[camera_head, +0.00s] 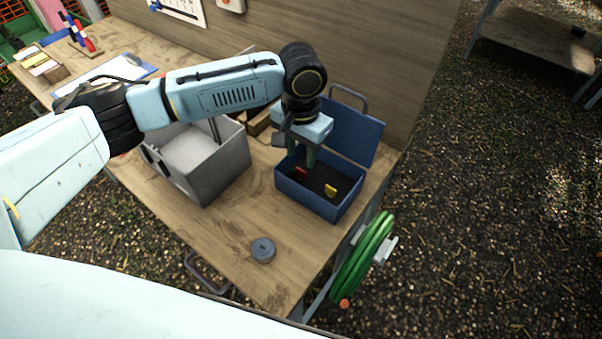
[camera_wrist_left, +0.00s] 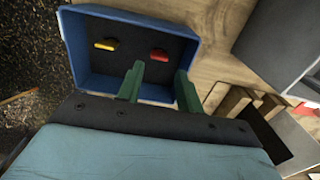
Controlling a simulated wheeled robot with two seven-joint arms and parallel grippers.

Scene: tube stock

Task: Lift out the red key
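The red key (camera_head: 301,172) lies on the dark floor of an open blue box (camera_head: 309,202), near its left side in the head view. In the left wrist view the red key (camera_wrist_left: 158,55) shows beyond and roughly between my green fingertips. My left gripper (camera_head: 305,158) points down into the box, at or just above the red key; the exact height is hard to tell. Its fingers (camera_wrist_left: 160,80) are apart with nothing between them. A yellow key (camera_head: 331,190) lies apart from the red one in the same box. My right gripper is not in view.
The box's blue lid (camera_head: 350,135) stands open behind. A grey bin (camera_head: 222,170) is to the left on the wooden table (camera_head: 225,225). A round grey disc (camera_head: 263,249) lies in front. A green reel (camera_head: 363,255) hangs at the table's right edge.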

